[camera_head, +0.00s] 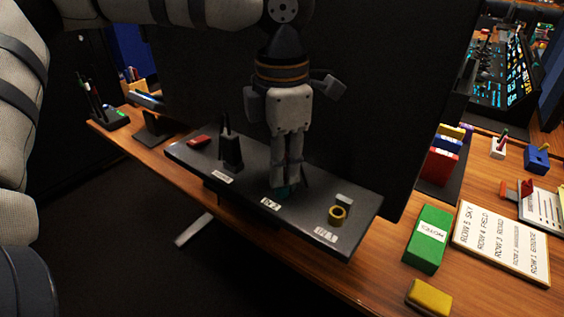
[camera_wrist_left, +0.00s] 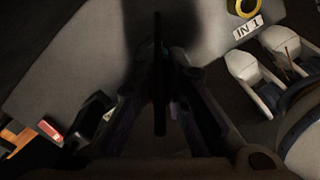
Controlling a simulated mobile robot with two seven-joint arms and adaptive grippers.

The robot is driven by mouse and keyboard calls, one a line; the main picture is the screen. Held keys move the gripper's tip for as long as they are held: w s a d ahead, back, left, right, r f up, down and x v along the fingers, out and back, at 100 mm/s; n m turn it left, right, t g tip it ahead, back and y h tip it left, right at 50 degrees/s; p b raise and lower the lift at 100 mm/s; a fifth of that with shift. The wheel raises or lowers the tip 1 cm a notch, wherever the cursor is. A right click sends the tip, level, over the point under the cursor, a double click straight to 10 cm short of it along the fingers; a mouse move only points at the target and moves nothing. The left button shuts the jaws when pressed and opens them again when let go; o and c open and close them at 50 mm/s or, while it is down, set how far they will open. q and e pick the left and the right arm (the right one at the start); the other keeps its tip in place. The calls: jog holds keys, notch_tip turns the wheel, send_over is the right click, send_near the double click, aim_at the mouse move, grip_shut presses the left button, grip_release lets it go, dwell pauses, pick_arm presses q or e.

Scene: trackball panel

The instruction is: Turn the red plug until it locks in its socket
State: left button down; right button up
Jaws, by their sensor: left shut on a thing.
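My left gripper (camera_head: 286,178) comes down from above onto the dark sloped panel (camera_head: 205,162). Its fingers are close together, shut on a small teal piece (camera_head: 285,190) at the panel's middle. The fingertips hide most of that piece. In the left wrist view the fingers meet around it, behind a dark upright bar (camera_wrist_left: 160,75). A small red piece (camera_head: 199,141) lies on the panel's far left, apart from the gripper. It also shows in the left wrist view (camera_wrist_left: 51,131). I cannot tell if it is the plug. White parts, seemingly my right gripper (camera_wrist_left: 268,75), show beyond the panel edge.
A black upright handle (camera_head: 231,150) stands left of my left gripper. A yellow ring (camera_head: 338,214) sits to its right on the panel. A green box (camera_head: 428,238), a yellow block (camera_head: 429,297) and a lettered board (camera_head: 503,240) lie on the wooden desk at the right.

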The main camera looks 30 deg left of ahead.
pick_arm(q)
jog(key=c, duration=1.5)
grip_release()
jog(key=shift+f, duration=0.1)
jog(key=shift+c, duration=0.2)
notch_tip(320, 180, up, 12)
